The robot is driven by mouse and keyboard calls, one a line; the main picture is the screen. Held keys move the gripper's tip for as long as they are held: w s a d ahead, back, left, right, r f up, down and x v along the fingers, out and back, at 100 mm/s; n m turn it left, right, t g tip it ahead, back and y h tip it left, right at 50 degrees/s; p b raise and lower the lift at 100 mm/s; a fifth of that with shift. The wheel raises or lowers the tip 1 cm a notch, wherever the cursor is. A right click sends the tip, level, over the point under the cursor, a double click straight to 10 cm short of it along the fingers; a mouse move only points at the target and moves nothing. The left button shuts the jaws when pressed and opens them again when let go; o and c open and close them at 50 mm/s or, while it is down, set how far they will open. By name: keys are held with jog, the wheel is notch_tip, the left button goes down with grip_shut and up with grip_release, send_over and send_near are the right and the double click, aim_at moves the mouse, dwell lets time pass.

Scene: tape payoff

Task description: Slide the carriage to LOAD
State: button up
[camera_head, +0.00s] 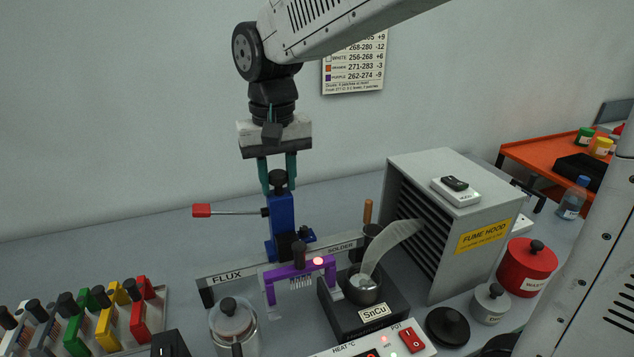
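The carriage (281,228) is a blue upright block on the rail (228,279), with a black knob (278,181) on top and a red-ended lever (202,211) pointing left. It stands between the FLUX label (227,276) and the SOLDER label (341,247). A purple comb-like holder (299,271) hangs in front of it, with a pinkish-red spot on top. My gripper (278,183) points down over the carriage, its two teal fingers on either side of the knob. I cannot tell whether they touch it. No LOAD label is readable.
A pot (363,288) on the black SnCu heater (392,305) and a grey fume hood (456,215) stand right of the carriage. Coloured holders (103,316) sit in a rack at left. The counter behind the rack is clear.

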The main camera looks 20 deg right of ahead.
jog(key=o, duration=0.4)
jog(key=shift+c, duration=0.2)
jog(key=shift+r, duration=3.5)
jog(key=s+d+f, duration=0.4)
jog(key=s+d, duration=0.3)
jog(key=s, duration=0.4)
jog(key=s+d+f+t, duration=0.1)
jog(key=s+d+f, duration=0.4)
jog(key=s+d, duration=0.3)
jog(key=s, duration=0.3)
